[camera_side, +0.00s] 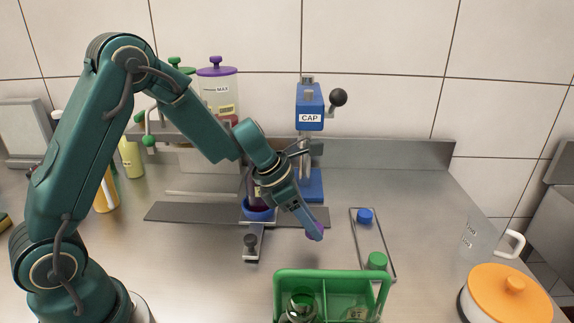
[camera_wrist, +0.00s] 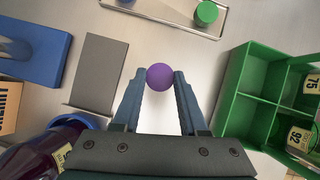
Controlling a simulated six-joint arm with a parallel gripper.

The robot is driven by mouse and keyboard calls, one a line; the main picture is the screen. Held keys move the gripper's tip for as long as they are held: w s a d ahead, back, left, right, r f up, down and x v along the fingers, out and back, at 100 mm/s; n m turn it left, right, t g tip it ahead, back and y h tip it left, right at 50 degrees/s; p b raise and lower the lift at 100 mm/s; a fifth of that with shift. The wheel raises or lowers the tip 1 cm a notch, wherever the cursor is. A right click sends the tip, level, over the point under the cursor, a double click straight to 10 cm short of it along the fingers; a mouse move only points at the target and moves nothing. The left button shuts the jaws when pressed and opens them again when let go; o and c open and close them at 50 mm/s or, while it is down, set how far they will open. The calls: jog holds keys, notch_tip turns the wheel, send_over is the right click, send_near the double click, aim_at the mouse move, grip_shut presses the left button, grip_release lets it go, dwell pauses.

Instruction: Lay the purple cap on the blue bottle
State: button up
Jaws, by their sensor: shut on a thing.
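My gripper (camera_side: 314,232) is shut on the purple cap (camera_wrist: 160,76) and holds it above the steel counter, to the right of the bottle. The cap shows between both fingertips in the wrist view, and only a little of it shows in the side view. A bottle with dark purple contents (camera_wrist: 38,150) stands in a blue ring holder (camera_side: 259,214), partly hidden behind my wrist in the side view. The wrist view shows it at the lower left, apart from the cap. I cannot see a clearly blue bottle body.
A blue press marked CAP (camera_side: 310,118) stands behind the gripper. A narrow tray (camera_side: 389,262) holds a blue cap (camera_side: 365,215) and a green cap (camera_side: 377,261). A green divided crate (camera_side: 331,276) with a bottle is in front. An orange-lidded pot (camera_side: 509,291) is at right.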

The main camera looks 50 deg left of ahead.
jog(key=s+a, duration=0.2)
jog(key=s, duration=0.1)
jog(key=s+a, duration=0.1)
jog(key=shift+s, duration=0.15)
jog(key=shift+s+d, duration=0.15)
jog(key=shift+s, duration=0.1)
jog(key=shift+w+d+r+n, duration=0.45)
jog(key=shift+d+r, duration=0.3)
jog(key=shift+d, duration=0.1)
jog(key=w+r, duration=0.3)
jog(key=r, duration=0.5)
jog(key=a+r+n, duration=0.1)
jog(key=a+r, duration=0.1)
jog(key=a, duration=0.2)
jog(key=a+r+n+y, duration=0.1)
jog(key=a+r, duration=0.1)
jog(key=a, duration=0.3)
jog(key=a+r+n+y, duration=0.1)
jog(key=a+r, duration=0.2)
jog(key=a, duration=0.1)
jog(key=shift+s+a+r+n+t, duration=0.1)
jog(key=shift+s+a+n+t, duration=0.2)
jog(key=shift+s+t, duration=0.1)
jog(key=shift+s+a, duration=0.1)
jog(key=shift+a, duration=0.35)
jog(key=shift+f, duration=1.45)
